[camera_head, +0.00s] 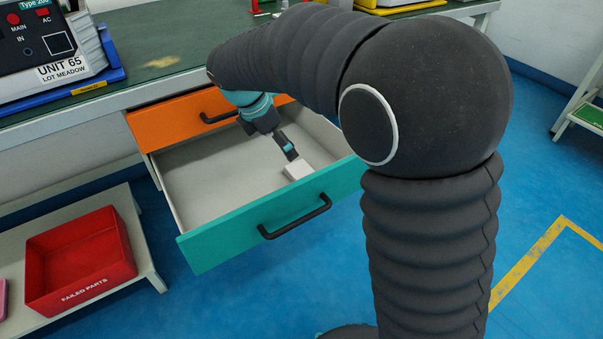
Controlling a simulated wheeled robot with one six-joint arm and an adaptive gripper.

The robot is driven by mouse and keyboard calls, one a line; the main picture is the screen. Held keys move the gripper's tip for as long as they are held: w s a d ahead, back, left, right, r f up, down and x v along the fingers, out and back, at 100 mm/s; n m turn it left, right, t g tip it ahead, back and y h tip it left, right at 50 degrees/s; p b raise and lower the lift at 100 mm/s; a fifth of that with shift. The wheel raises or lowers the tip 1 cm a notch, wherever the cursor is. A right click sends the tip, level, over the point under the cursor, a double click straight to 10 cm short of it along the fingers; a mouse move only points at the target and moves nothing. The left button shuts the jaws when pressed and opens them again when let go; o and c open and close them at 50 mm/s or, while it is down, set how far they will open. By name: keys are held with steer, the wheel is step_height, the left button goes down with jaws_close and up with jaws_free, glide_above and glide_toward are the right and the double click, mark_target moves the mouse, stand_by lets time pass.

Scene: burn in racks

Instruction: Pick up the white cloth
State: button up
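The white cloth (297,170) looks like a small white block. It is in the right part of the open teal-fronted drawer (215,185), near the front panel. My gripper (291,157) reaches down into the drawer, with its tip right at the cloth's upper left side. I cannot tell whether the fingers are around the cloth or only touching it, nor whether they are open or shut. My arm hides part of the drawer's back right area.
An orange drawer (165,122) sits above, with a dark handle. The teal drawer's front and handle (295,217) stick out over the blue floor. A red bin (80,262) labelled "FAILED PARTS" is on a low shelf at left. A test unit (50,50) stands on the green worktop.

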glide_above(300, 171)
steer(key=s+a, duration=0.2)
steer(key=f, duration=0.7)
steer(key=shift+w+f+b, duration=0.1)
steer(key=shift+w+b, duration=0.15)
steer(key=shift+b, duration=0.05)
steer(key=shift+x, duration=2.6)
steer(key=shift+w+d, duration=0.15)
steer(key=shift+w, duration=0.05)
steer(key=c, duration=0.7)
